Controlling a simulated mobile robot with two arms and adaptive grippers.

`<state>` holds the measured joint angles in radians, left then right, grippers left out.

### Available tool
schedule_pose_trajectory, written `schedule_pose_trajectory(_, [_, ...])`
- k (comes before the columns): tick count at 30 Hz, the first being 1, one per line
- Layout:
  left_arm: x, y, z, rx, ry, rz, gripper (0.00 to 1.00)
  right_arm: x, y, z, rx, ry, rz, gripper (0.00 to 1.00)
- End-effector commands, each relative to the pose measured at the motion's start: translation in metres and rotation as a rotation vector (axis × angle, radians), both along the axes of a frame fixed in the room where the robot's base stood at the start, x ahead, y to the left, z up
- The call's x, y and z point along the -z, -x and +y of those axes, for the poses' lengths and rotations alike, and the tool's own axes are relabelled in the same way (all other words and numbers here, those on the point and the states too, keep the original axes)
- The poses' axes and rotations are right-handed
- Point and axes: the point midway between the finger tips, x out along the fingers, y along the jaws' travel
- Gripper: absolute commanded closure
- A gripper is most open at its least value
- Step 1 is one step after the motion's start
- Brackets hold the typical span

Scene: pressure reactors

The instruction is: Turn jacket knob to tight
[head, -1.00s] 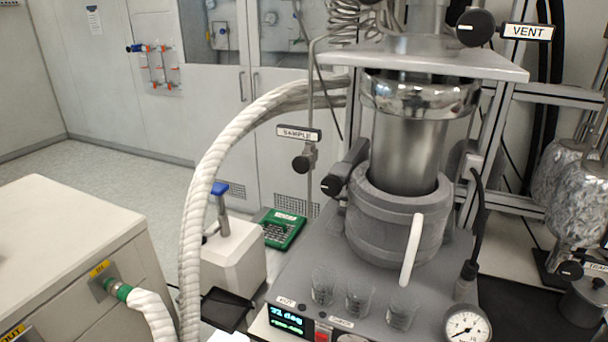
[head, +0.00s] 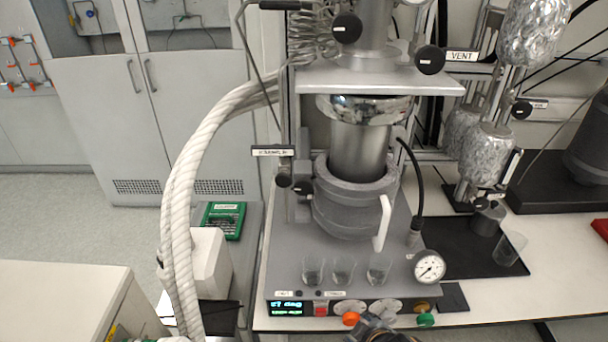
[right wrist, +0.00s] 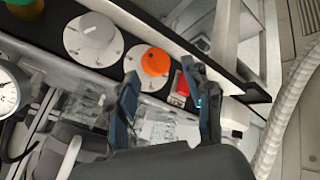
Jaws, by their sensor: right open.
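The grey heating jacket (head: 352,212) surrounds the steel reactor vessel (head: 360,136) in the head view. A black knob (head: 303,189) is fixed at the jacket's left side; whether it is tight cannot be told. My right gripper (head: 376,331) shows only in part at the bottom edge, in front of the control panel. In the right wrist view my right gripper (right wrist: 160,75) is open and empty, its fingers apart near the panel's orange knob (right wrist: 155,62) and red switch (right wrist: 182,86). The black knob is not clear there. My left gripper is not in view.
Several glass beakers (head: 343,270) stand on the reactor base in front of the jacket. A pressure gauge (head: 430,266) is at the base's right corner. A thick white hose (head: 180,220) arches on the left. A green knob (head: 426,320) is on the panel's right.

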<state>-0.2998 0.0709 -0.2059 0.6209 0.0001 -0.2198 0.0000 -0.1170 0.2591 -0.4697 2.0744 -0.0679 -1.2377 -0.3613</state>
Motion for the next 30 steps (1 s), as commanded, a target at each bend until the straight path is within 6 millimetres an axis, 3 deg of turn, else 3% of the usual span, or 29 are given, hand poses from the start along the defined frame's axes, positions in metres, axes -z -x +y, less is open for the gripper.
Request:
schedule_pose_trajectory(1, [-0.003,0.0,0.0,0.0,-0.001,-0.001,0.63,-0.024,-0.017,0.009,-0.077,0.048,-0.065,0.5])
schedule_pose_trajectory(6, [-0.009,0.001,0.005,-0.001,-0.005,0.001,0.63,-0.096,-0.055,0.039,-0.348,0.258,-0.277,0.5])
schedule_pose_trajectory(12, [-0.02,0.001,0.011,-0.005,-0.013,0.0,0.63,-0.191,-0.083,0.071,-0.688,0.646,-0.56,0.5])
schedule_pose_trajectory(15, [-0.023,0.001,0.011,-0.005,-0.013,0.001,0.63,-0.226,-0.088,0.079,-0.817,0.85,-0.666,0.5])
schedule_pose_trajectory(21, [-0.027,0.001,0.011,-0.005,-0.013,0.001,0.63,-0.262,-0.09,0.083,-0.956,1.116,-0.773,0.5])
schedule_pose_trajectory(26, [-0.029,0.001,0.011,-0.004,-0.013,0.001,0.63,-0.268,-0.094,0.085,-0.983,1.179,-0.792,0.5])
schedule_pose_trajectory(30, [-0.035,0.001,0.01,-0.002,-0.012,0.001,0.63,-0.265,-0.108,0.089,-0.983,1.182,-0.79,0.5])
